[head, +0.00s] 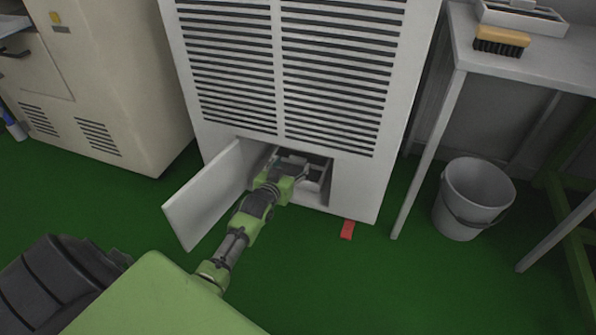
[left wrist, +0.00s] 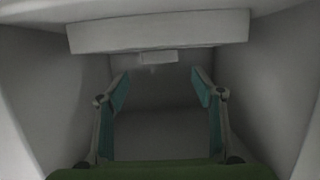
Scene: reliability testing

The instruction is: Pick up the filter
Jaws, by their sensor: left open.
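My left gripper (head: 291,166) reaches into the low opening of the tall white louvred cabinet (head: 279,75). In the left wrist view its two teal-padded fingers (left wrist: 160,88) are wide apart, with nothing between them. A pale rectangular block (left wrist: 160,33) spans the upper part of that view, with a smaller pale piece (left wrist: 158,57) just below it, beyond the fingertips. I cannot tell for certain which of these is the filter. In the head view a light grey framed part (head: 318,172) shows inside the opening, partly hidden by my gripper. My right gripper is not in view.
The cabinet's door (head: 205,195) stands open to the left of my arm. A red piece (head: 347,230) lies on the green floor by the cabinet. A bucket (head: 472,198) stands under the table (head: 500,62) at right, which holds a brush (head: 501,41).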

